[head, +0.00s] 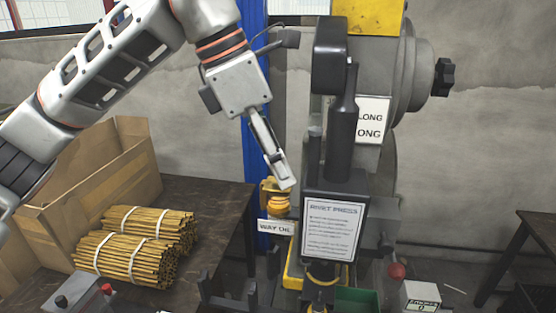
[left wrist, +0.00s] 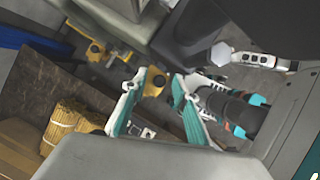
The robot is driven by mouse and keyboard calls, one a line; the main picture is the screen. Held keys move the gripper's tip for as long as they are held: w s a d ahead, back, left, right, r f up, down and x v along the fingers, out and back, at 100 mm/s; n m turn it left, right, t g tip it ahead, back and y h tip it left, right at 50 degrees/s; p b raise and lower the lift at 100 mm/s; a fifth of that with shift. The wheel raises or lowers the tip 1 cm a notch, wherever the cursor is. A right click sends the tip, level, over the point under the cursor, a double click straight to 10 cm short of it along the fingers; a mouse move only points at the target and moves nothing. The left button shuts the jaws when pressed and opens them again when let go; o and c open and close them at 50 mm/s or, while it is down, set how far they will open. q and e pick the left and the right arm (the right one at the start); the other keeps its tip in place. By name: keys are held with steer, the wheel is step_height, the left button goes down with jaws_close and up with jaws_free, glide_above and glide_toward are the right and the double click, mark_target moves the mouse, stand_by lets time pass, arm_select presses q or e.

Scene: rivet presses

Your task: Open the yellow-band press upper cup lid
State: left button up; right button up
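The rivet press (head: 335,200) stands right of centre in the head view, with yellow on its top and a yellow band (head: 292,277) low down. A small yellow-orange cup (head: 278,203) sits on its left side above a "WAY OIL" label (head: 276,227). My left gripper (head: 285,184) points down just above this cup and partly overlaps it. In the left wrist view my left gripper (left wrist: 158,84) has its teal-lined fingers spread, with a yellow piece (left wrist: 155,82) between and beyond the tips. I cannot tell whether they touch, or whether the lid is raised.
Bundles of yellow rods (head: 125,258) and a cardboard box (head: 95,175) lie on the left table. A blue post (head: 254,140) is behind. A red knob (head: 397,270) is at lower right.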

arm_select(q)
jaws_close()
